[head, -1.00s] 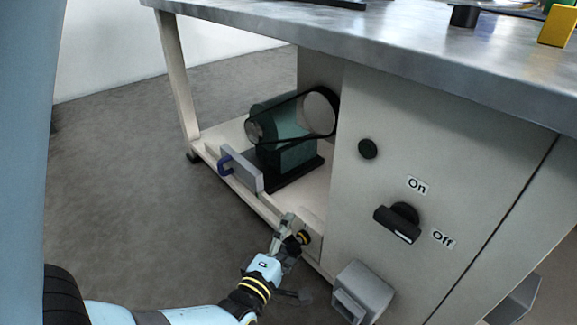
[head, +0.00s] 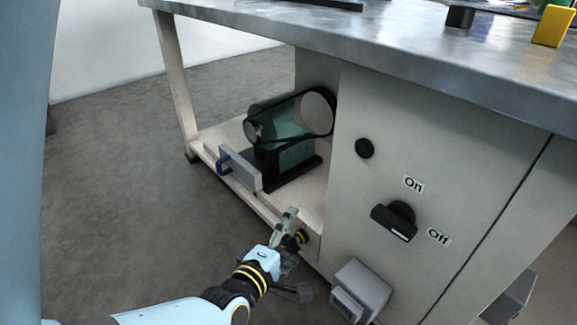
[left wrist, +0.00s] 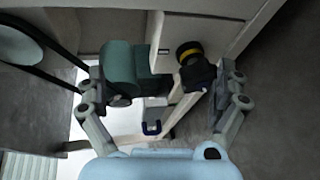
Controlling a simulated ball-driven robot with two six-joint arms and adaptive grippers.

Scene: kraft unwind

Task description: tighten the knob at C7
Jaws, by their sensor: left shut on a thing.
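A black knob with a yellow ring (head: 301,236) sits at the front lower corner of the bench's base, beside the cabinet. It also shows in the left wrist view (left wrist: 188,50), on the pale frame, with a black block-like part just below it. My left gripper (head: 292,238) is at this knob, one finger up beside its left side. In the left wrist view my left gripper (left wrist: 165,78) has its fingers on either side of the knob area, the right finger closest. It is shut on the knob, though the contact itself is hard to see. My right gripper is out of view.
A green motor with a belt (head: 283,150) stands on the low shelf behind a grey plate with a blue handle (head: 240,168). The cabinet carries a black On/Off switch (head: 395,221) and a round black button (head: 364,148). A grey box (head: 360,290) juts out right of the knob.

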